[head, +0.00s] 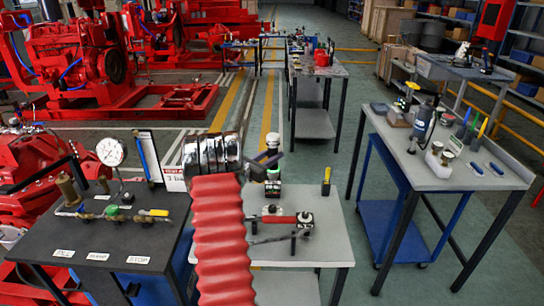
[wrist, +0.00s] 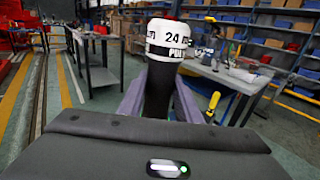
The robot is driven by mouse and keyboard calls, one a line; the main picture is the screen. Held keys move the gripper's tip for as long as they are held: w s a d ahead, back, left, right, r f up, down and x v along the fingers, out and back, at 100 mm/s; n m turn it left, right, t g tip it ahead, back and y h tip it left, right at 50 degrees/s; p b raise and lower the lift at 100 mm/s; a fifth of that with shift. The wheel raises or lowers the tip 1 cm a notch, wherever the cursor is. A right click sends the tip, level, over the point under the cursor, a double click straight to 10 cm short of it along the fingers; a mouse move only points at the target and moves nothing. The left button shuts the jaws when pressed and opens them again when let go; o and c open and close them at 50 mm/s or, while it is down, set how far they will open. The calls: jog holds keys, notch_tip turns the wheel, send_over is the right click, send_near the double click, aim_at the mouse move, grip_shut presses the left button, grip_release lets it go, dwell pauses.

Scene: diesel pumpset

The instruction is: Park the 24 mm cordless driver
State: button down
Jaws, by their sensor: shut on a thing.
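The 24 mm cordless driver (wrist: 168,38) shows in the wrist view as a black grip with a white band on top, marked "24" and partly legible letters. My gripper (wrist: 160,100) is shut on its black grip, with one grey-purple finger on each side. In the head view my gripper (head: 267,159) is a small dark shape beside the chrome end of my red arm, above the middle grey bench (head: 315,245). No parking place for the driver is clearly identifiable.
A red-bodied tool (head: 280,218) lies on the middle bench, with a yellow-topped black holder (head: 326,181) behind it. A dark bench with valves and a pressure gauge (head: 111,152) is at left. A cluttered grey bench (head: 455,178) is at right, with floor between.

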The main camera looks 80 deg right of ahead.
jog(key=shift+f, duration=0.9)
dwell(0.8)
jog(key=c, duration=1.6)
grip_release()
jog(key=o, duration=0.4)
jog(key=shift+f, duration=0.1)
jog(key=shift+f, duration=0.1)
jog(key=v, duration=1.3)
jog(key=shift+w+a, duration=0.2)
jog(key=shift+a, duration=0.15)
